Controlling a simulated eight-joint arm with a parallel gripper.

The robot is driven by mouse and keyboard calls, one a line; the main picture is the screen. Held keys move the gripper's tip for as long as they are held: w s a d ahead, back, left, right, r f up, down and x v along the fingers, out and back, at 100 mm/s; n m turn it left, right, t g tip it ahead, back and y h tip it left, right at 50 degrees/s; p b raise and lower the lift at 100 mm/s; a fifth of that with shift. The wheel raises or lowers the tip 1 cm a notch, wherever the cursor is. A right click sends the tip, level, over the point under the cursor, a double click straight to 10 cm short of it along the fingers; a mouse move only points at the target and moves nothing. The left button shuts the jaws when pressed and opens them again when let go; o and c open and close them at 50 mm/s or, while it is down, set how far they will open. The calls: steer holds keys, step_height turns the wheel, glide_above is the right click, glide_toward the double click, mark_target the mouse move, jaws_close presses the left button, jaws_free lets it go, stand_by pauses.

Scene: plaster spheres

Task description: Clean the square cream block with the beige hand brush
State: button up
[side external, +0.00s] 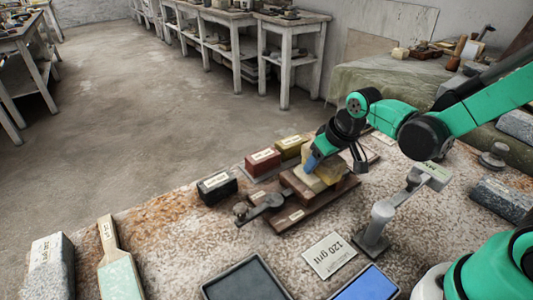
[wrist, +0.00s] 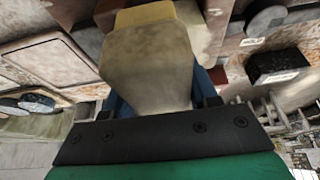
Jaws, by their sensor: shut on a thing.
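My gripper (side external: 314,159) has blue fingers and is shut on the beige hand brush (side external: 326,164). In the wrist view the brush (wrist: 150,65) fills the middle, between the fingers. The square cream block (side external: 308,182) is low under the brush, on a reddish-brown wooden fixture (side external: 285,221). The brush hides much of the block, and I cannot tell whether the two touch. A pale surface beside the brush in the wrist view may be the block (wrist: 200,32).
Black (side external: 217,188), red (side external: 262,162) and yellow (side external: 291,147) labelled blocks stand behind the fixture. A grey metal stand (side external: 381,216) is to its right. A "120 grit" sheet (side external: 329,255), dark tray (side external: 246,280) and blue-surfaced tray (side external: 365,284) lie in front.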

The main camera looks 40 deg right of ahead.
steer(key=shift+s, duration=1.15)
steer(key=shift+f, duration=0.1)
steer(key=shift+w, duration=2.25)
steer(key=shift+s, duration=0.1)
steer(key=shift+s+r, duration=0.75)
steer(key=shift+s, duration=0.3)
steer(key=shift+w, duration=0.1)
